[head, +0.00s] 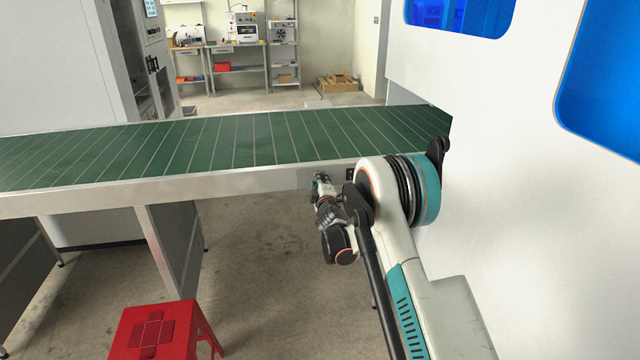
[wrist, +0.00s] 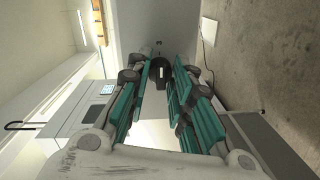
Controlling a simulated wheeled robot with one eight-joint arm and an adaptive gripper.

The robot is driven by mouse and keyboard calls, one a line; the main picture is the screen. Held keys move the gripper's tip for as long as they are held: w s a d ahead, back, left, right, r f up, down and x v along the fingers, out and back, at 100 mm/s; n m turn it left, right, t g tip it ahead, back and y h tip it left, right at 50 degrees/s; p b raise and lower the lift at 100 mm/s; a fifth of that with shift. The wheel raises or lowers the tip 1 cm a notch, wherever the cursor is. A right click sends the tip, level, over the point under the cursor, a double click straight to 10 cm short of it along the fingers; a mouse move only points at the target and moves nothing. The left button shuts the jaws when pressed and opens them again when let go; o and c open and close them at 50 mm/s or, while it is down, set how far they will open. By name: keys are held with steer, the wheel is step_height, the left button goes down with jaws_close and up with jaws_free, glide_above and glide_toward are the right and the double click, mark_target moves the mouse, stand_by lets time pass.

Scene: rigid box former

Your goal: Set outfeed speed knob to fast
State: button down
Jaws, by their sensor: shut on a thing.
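The outfeed speed knob (wrist: 160,68) is a dark round piece between the fingertips in the wrist view. Its pointer direction cannot be made out. My gripper (wrist: 163,75) has teal pads on both sides of the knob and is shut on it. In the head view my gripper (head: 318,182) is at the front side rail of the green outfeed conveyor (head: 230,140). The knob is hidden behind my gripper there.
A small dark fitting (head: 350,174) sits on the rail right of my gripper. The white machine wall (head: 520,200) with blue windows rises at the right. A red step stool (head: 155,330) stands at the lower left. Open floor lies under the conveyor.

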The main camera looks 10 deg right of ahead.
steer(key=shift+d+f, duration=0.1)
steer(key=c, duration=1.4)
jaws_free()
steer(key=shift+s, duration=0.1)
steer(key=s, duration=1.1)
steer(key=shift+s+a+r, duration=0.4)
steer(key=shift+r, duration=0.05)
